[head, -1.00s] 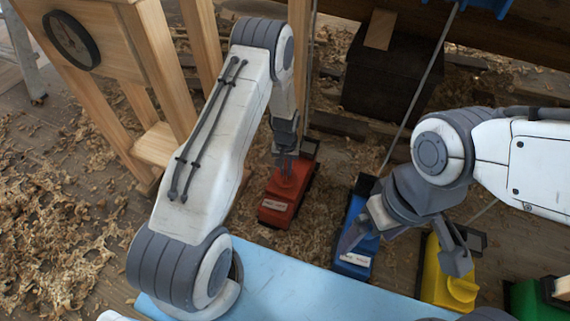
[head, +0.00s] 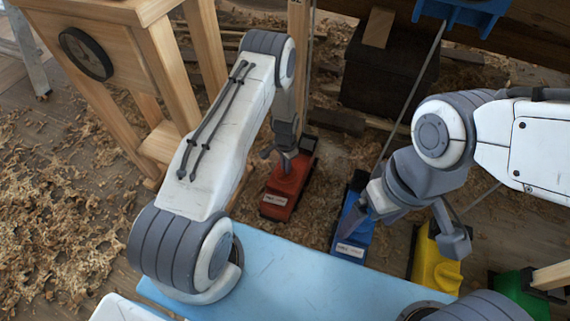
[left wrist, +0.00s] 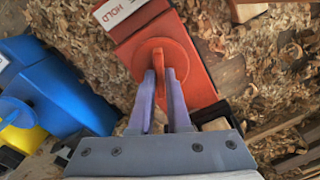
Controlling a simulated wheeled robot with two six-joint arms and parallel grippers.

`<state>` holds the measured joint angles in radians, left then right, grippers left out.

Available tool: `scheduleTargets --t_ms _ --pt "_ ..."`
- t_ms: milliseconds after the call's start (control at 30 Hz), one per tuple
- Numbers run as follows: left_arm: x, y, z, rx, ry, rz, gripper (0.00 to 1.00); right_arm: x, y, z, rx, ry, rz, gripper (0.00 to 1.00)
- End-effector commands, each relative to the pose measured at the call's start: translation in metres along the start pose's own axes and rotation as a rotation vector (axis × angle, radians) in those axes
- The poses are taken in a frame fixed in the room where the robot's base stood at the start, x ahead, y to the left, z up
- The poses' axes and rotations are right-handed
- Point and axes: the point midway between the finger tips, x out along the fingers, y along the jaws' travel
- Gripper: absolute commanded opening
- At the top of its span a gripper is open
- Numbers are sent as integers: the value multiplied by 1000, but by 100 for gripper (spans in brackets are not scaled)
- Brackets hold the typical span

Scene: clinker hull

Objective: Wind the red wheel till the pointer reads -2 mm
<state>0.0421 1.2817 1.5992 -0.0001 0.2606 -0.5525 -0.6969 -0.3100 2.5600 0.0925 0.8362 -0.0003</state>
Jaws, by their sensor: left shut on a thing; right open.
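A red box (head: 287,192) stands on the shavings-covered floor beyond the light blue board. In the left wrist view the red wheel (left wrist: 178,52) is a round disc on top of the red box, with a raised grip bar across it. My left gripper (head: 286,160) reaches down over the box. In the left wrist view its two fingers (left wrist: 160,76) are shut on the wheel's bar. A white label reading HOLD lies near the wheel. I cannot make out the pointer or its scale. My right gripper (head: 405,233) is open and empty above the blue and yellow boxes.
A blue box (head: 353,232), a yellow box (head: 434,268) and a green box (head: 518,292) stand in a row right of the red one. A light blue board (head: 290,275) lies in front. A wooden frame (head: 115,20) stands at left.

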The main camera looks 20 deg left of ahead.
Motion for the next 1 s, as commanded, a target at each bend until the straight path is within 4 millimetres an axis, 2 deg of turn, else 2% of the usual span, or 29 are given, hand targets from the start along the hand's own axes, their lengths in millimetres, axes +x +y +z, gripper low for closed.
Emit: scheduleTargets --t_ms 567,600,667,1000 --pt "0 0 1 36 -3 1 0 -2 0 0 0 0 0 91" --pt "0 0 1 36 -3 1 23 -2 0 0 0 0 0 91" --pt "0 0 1 35 -2 1 45 -2 0 0 0 0 0 91" --pt "-2 0 0 35 0 0 45 -4 0 0 0 0 0 91"
